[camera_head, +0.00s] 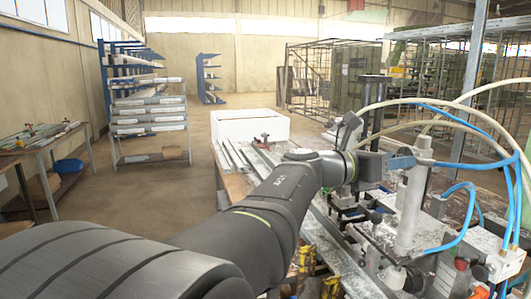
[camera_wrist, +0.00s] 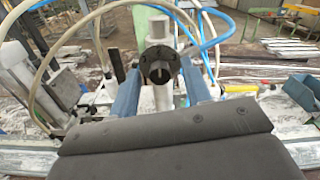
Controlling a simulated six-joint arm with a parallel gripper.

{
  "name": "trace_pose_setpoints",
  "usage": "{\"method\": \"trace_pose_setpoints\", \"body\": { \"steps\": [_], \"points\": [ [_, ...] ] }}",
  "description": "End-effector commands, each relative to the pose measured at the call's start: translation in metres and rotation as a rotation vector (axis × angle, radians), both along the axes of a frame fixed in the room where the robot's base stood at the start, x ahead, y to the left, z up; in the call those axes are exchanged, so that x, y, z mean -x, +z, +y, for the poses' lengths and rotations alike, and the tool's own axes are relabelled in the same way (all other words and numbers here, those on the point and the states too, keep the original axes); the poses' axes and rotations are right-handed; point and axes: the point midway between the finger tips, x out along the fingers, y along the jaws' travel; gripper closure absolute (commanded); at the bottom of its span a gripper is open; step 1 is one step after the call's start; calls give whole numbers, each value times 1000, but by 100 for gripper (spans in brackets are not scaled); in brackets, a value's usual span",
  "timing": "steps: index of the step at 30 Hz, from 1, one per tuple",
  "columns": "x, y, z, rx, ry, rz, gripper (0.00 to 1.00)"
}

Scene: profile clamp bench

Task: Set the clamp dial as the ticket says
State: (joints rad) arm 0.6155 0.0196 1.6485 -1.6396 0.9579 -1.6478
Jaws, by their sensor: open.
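The clamp dial (camera_wrist: 160,66) appears in the wrist view as a dark round knob with a pale slot, in front of a white upright cylinder. My gripper (camera_wrist: 160,75) is open, with one blue finger to the left of the dial and one to the right. I cannot tell whether either finger touches it. In the head view my gripper (camera_head: 402,162) is beside the top of the white cylinder (camera_head: 411,208), and the dial cannot be made out there. I see no readable ticket or dial marks in either view.
Blue and cream hoses (camera_head: 470,125) loop around the clamp on the right. Metal profiles (camera_head: 236,155) and a white box (camera_head: 249,125) lie on the bench to the left. Yellow-handled tools (camera_head: 306,262) are near the front. Open floor and racks lie beyond.

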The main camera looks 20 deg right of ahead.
Motion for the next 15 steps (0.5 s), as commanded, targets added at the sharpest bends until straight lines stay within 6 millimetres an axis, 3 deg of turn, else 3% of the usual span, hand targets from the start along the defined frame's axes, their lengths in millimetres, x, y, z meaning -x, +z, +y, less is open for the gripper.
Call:
{"method": "trace_pose_setpoints", "body": {
  "steps": [5,12,15],
  "points": [
    [0,0,0,0,0,0,56],
    [0,0,0,0,0,0,100],
    [0,0,0,0,0,-1,100]
  ]
}}
